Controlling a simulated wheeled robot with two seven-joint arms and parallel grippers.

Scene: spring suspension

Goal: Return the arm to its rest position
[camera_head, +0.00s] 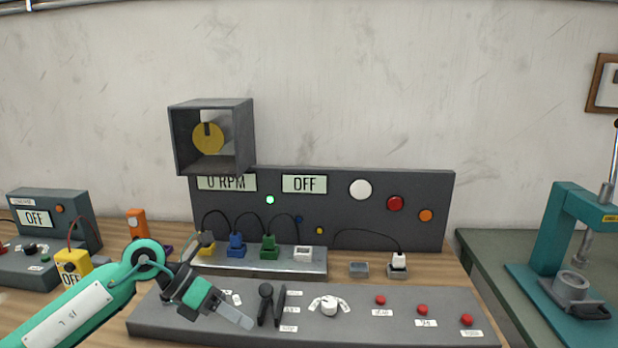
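My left arm (85,305), teal with a white plate, comes in from the lower left. My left gripper (236,316) hangs over the left part of the dark sloping control console (350,328). Its grey finger end points down and right, close to a black lever (266,303) on the console. I cannot tell whether it touches the console, and its fingers overlap so the gap does not show. No held object is visible. My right gripper is not in view.
Behind the console stands a dark panel (350,225) reading 0 RPM and OFF, with a grey box (243,140) above. A strip of coloured plugs (270,258) has black cables. A yellow meter (72,264) is at left, a teal press (555,235) at right.

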